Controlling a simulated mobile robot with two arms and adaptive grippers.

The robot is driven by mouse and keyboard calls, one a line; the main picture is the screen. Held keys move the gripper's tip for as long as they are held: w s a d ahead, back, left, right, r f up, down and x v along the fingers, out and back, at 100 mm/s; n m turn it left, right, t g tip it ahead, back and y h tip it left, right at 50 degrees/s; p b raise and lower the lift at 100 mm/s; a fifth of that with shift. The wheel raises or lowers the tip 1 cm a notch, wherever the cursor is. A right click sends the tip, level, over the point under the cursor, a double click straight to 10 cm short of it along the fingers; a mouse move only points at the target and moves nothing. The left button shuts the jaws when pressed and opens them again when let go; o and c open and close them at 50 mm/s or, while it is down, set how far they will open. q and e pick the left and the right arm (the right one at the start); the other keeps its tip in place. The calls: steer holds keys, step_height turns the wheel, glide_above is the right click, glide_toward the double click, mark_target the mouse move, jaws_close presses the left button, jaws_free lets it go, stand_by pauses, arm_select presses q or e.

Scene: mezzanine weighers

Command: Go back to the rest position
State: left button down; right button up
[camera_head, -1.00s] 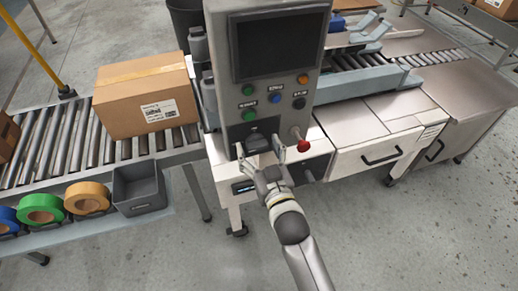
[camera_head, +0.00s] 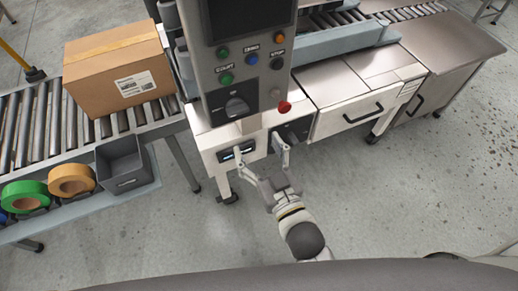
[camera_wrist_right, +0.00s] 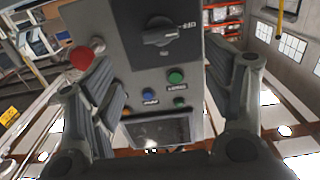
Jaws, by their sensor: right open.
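My right gripper (camera_head: 262,160) is open and empty in the head view, in front of the lower part of the grey control panel (camera_head: 206,70). In the right wrist view its two fingers (camera_wrist_right: 170,95) stand wide apart, with the panel between and beyond them. A black rotary knob (camera_head: 237,107) sits on the panel just above the gripper, apart from it; it also shows in the right wrist view (camera_wrist_right: 160,32). A red knob or button (camera_head: 284,107) is beside it. My left gripper is not in view.
A cardboard box (camera_head: 118,72) lies on the roller conveyor (camera_head: 45,125) at left. A grey bin (camera_head: 122,165) and tape rolls (camera_head: 72,180) sit on the shelf below. A white cabinet with a drawer (camera_head: 345,118) stands at right. The floor (camera_head: 400,200) in front is clear.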

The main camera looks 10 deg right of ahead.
stand_by(0.5)
steer(key=s+d+f+g+h, duration=0.1)
steer(key=s+d+f+g, duration=0.15)
steer(key=f, duration=0.85)
steer(key=s+d+f+g+h, duration=0.1)
steer(key=s+f+g, duration=0.2)
steer(key=f, duration=0.9)
steer(key=s+d+f+g, duration=0.2)
steer(key=s+f+g, duration=0.1)
steer(key=f, duration=0.8)
steer(key=s+d+f+g+h, duration=0.1)
steer(key=s+d+f+g, duration=0.1)
steer(key=s+d+f, duration=0.2)
steer(key=s+d+f+m+g+h, duration=0.1)
steer(key=s+d+f+g, duration=0.2)
steer(key=s+f, duration=0.6)
steer(key=s+d+f+g+h, duration=0.1)
steer(key=s+d+f, duration=0.5)
steer(key=s, duration=0.6)
steer(key=shift+d+f+g+h, duration=0.35)
steer(key=shift+d+g, duration=0.3)
steer(key=shift+g, duration=0.2)
